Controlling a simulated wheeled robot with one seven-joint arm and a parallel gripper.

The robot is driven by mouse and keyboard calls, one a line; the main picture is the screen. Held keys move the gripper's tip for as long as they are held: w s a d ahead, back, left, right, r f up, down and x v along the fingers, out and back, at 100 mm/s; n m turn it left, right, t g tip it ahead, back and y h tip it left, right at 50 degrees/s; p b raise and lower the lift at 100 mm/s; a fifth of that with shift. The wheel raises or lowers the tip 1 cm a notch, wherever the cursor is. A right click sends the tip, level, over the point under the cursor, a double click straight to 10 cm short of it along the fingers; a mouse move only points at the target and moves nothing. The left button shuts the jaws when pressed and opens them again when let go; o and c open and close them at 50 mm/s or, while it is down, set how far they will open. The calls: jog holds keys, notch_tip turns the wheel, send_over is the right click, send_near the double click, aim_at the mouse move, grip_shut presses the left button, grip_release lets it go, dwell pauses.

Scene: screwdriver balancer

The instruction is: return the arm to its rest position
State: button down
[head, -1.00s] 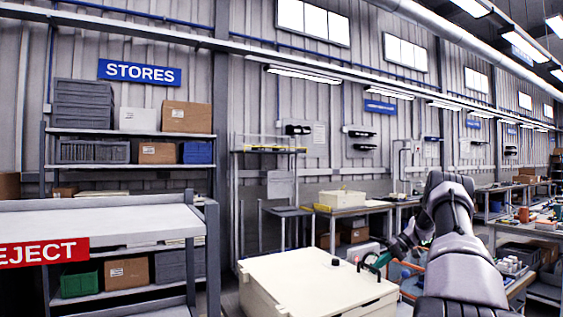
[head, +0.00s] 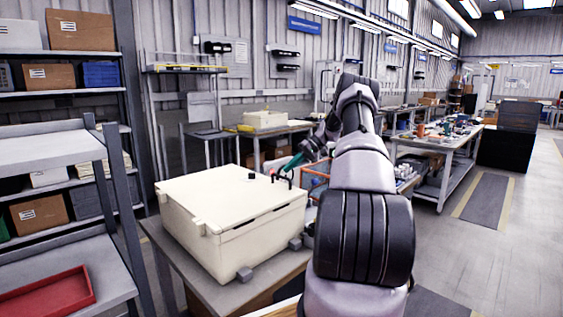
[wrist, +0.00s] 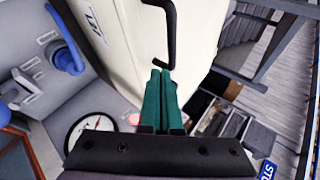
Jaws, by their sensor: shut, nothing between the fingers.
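My arm (head: 362,165) reaches forward from the bottom centre of the head view. It is bent, with the wrist beyond the cream box. My gripper (head: 291,163) has teal fingers and shows small near the far right corner of the cream box (head: 208,213). In the wrist view, the fingers of my gripper (wrist: 160,72) are together with nothing between them. A black hooked bar (wrist: 170,30) lies just beyond the fingertips in the wrist view, in front of a cream surface. I cannot tell whether it touches them.
The box stands on a grey table (head: 245,292) close to my arm. A red tray (head: 55,296) lies on a stand at lower left. Shelves stand at left, and a cluttered bench (head: 440,145) stands at right. The floor (head: 505,235) at right is open. A round dial (wrist: 92,135) shows in the wrist view.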

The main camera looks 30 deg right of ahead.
jog(key=w+d+f+v, duration=0.1)
jog(key=v, duration=0.8)
jog(key=s+a+r+h, duration=0.2)
jog(key=a+r+h, duration=0.1)
jog(key=a+r, duration=0.9)
jog(key=s+a+r+m+h, duration=0.1)
jog(key=s+a+r+h, duration=0.2)
jog(key=s+a+r, duration=0.95)
jog(key=s+a+m+t+h, duration=0.1)
jog(key=s+a+t+h, duration=0.1)
jog(key=s+a, duration=0.75)
jog(key=s+f+m+t, duration=0.1)
jog(key=s, duration=0.7)
jog(key=s+a+f+t, duration=0.1)
jog(key=s+f+t, duration=0.1)
jog(key=s, duration=0.6)
jog(key=shift+a+f+m+t, duration=0.2)
jog(key=shift+f+m+t, duration=0.1)
jog(key=shift+f+m, duration=0.1)
jog(key=shift+s, duration=0.1)
